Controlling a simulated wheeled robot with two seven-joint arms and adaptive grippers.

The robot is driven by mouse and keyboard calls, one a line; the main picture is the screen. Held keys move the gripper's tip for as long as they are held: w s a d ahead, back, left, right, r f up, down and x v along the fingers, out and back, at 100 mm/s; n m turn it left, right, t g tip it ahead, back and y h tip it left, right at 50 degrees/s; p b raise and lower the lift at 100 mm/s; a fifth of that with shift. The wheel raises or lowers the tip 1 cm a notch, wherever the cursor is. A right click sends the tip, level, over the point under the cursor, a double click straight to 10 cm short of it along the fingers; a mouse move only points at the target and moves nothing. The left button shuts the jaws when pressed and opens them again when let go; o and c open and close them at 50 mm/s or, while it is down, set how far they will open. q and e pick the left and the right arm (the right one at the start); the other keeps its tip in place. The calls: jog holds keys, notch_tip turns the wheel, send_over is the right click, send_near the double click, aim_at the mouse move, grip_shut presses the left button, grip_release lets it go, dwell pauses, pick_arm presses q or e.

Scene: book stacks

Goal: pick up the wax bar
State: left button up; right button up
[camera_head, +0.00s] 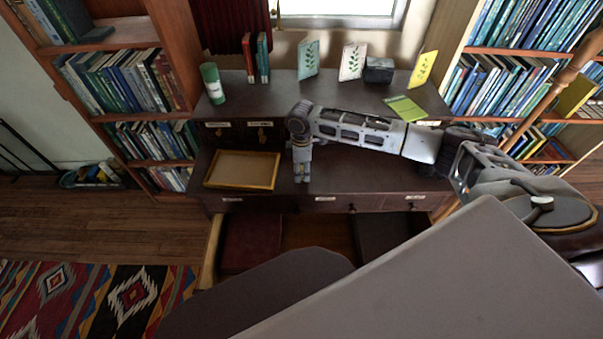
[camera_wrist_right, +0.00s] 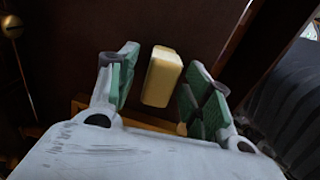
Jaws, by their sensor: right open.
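The wax bar (camera_wrist_right: 162,77) is a pale yellow block in the right wrist view. It lies on a dark surface, in the gap between the two green-padded fingers of my right gripper (camera_wrist_right: 158,84). The fingers are apart, with visible space on both sides of the bar. In the head view my right gripper (camera_head: 302,174) points down over the dark desk (camera_head: 365,178), just right of a wood-framed tray. I cannot make out the bar in the head view; the gripper may hide it. My left gripper is not in view.
The wood-framed tray (camera_head: 242,169) lies on the desk's left part. A green can (camera_head: 212,84), upright books (camera_head: 256,58), leaf cards (camera_head: 352,61) and a dark box (camera_head: 379,70) stand on the upper shelf. A drawer (camera_head: 212,252) is open below. Bookcases flank the desk.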

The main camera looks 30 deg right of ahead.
aim_at(302, 168)
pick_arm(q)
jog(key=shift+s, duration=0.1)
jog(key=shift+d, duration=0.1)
pick_arm(e)
grip_shut()
jog(key=shift+r, duration=0.1)
jog(key=shift+r, duration=0.55)
notch_tip(302, 168, up, 8)
jog(key=shift+f+p, duration=0.2)
jog(key=shift+p, duration=0.25)
jog(key=shift+r, duration=0.5)
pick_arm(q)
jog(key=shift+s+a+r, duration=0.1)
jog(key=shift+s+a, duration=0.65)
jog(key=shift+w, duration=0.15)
